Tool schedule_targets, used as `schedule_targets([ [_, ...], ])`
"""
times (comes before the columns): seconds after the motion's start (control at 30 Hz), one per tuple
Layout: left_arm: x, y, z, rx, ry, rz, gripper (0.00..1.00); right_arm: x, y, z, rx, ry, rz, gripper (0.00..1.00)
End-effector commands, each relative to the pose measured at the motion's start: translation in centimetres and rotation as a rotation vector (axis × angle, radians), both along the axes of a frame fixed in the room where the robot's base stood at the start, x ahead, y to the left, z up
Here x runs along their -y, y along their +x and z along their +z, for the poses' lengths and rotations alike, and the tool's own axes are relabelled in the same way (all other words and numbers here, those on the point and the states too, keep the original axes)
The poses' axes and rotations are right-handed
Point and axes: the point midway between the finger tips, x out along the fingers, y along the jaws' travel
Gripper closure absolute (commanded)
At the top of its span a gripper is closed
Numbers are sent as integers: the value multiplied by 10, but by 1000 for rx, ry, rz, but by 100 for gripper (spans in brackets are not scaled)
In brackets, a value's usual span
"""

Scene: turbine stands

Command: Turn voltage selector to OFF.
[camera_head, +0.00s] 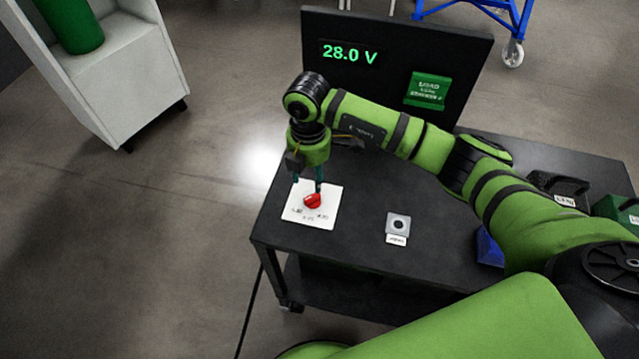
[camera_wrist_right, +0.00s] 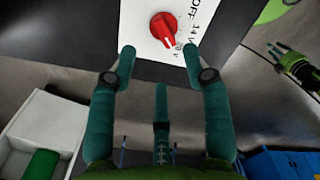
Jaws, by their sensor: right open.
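The voltage selector is a red knob (camera_head: 312,201) on a white plate (camera_head: 325,218) at the table's left end. In the right wrist view, the knob (camera_wrist_right: 163,28) has a small white mark on its lower side, toward the gripper. Labels reading OFF, 14 V and, apparently, 28 V run beside it. My right gripper (camera_head: 308,184) is directly at the knob, pointing down. In its wrist view, the right gripper (camera_wrist_right: 159,50) is open, its fingers spread either side of the knob and apparently not closed on it. A green gripper, probably my left (camera_wrist_right: 281,54), shows small at right.
The screen (camera_head: 350,54) reads 28.0 V and carries a green sign (camera_head: 428,91). A small grey button plate (camera_head: 398,227) lies on the black table (camera_head: 365,205). A blue object (camera_head: 489,248) sits partly behind my arm. A white cabinet (camera_head: 120,80) stands left, beyond open floor.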

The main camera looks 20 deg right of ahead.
Motion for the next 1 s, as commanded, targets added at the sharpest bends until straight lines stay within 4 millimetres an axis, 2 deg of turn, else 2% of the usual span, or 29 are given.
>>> schedule_targets([
  [0.17, 2, -2, 6, -2, -2, 1, 61, -1, -1, -12, -5, -1, -34, 51],
  [0.5, 6, -4, 18, -8, -8, 1, 61, -1, -1, -61, -3, -1, -30, 51],
  [0.7, 6, -4, 19, -8, -7, 0, 61, -1, -1, -71, 0, 0, -28, 51],
  [0.9, 4, -4, 19, -6, -5, 0, 61, -1, 0, -71, 0, 0, -28, 51],
  [0.97, 3, -3, 19, -6, -4, 0, 61, -1, 0, -71, 0, 0, -28, 75],
  [1.0, 3, -3, 19, -6, -4, 0, 61, -1, 0, -71, 0, 0, -28, 91],
])
